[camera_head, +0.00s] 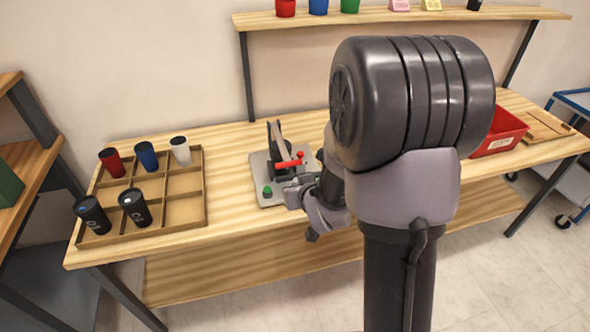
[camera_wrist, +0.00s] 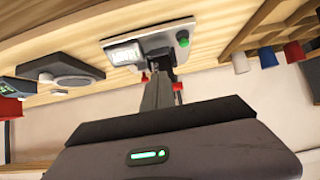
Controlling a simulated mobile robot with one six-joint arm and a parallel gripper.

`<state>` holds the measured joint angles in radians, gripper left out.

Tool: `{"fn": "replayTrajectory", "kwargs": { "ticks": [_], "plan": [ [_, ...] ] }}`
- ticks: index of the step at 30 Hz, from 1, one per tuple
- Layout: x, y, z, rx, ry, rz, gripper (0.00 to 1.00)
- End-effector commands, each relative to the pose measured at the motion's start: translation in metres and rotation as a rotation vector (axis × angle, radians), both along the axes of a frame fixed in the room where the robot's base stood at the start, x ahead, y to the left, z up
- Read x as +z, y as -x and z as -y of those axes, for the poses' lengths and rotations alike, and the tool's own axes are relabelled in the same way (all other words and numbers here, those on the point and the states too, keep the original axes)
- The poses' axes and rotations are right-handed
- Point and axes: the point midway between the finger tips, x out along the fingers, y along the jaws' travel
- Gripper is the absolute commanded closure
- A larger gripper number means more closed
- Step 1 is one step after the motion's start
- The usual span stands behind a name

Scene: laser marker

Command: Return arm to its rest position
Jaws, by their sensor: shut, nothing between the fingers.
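My arm rises at the right of the middle in the head view, with its large dark joint in front of the table. My gripper (camera_head: 297,194) is at the arm's end, low over the table's front part, beside the marking device (camera_head: 284,168). It is shut and empty, partly hidden by my wrist. The device has a grey base, a dark upright, a red lever and a green button (camera_head: 267,191). In the wrist view its base (camera_wrist: 185,40) is at the top, with the green button at its right. My gripper's dark housing fills the bottom there.
A divided wooden tray (camera_head: 190,211) with several tumblers stands left on the table (camera_head: 235,215). A red bin (camera_head: 503,133) is behind my arm at right. A dark round device (camera_wrist: 72,68) shows in the wrist view.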

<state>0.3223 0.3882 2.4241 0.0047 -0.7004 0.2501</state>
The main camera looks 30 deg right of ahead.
Motion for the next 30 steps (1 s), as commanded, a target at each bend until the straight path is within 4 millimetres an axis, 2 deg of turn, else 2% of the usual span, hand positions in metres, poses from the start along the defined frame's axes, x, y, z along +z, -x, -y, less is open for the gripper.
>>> {"fn": "replayTrajectory", "kwargs": {
  "ticks": [3, 7, 8, 11, 14, 16, 18, 21, 22, 25, 30],
  "plan": [
    [-0.006, 0.010, -0.002, -0.001, 0.000, 0.001, 1.00],
    [-0.006, 0.012, -0.003, 0.000, 0.000, 0.002, 1.00],
    [-0.003, 0.012, -0.003, -0.003, 0.000, 0.000, 1.00],
    [0.029, 0.022, -0.014, -0.030, -0.024, -0.029, 1.00],
    [0.082, 0.058, -0.046, -0.071, -0.100, -0.103, 1.00],
    [0.112, 0.099, -0.077, -0.082, -0.179, -0.170, 1.00],
    [0.134, 0.145, -0.109, -0.075, -0.263, -0.237, 1.00],
    [0.151, 0.202, -0.146, -0.049, -0.365, -0.318, 1.00],
    [0.154, 0.215, -0.153, -0.041, -0.386, -0.337, 1.00],
    [0.158, 0.242, -0.169, -0.022, -0.433, -0.379, 1.00],
    [0.159, 0.250, -0.173, -0.018, -0.447, -0.395, 1.00]
  ]
}}
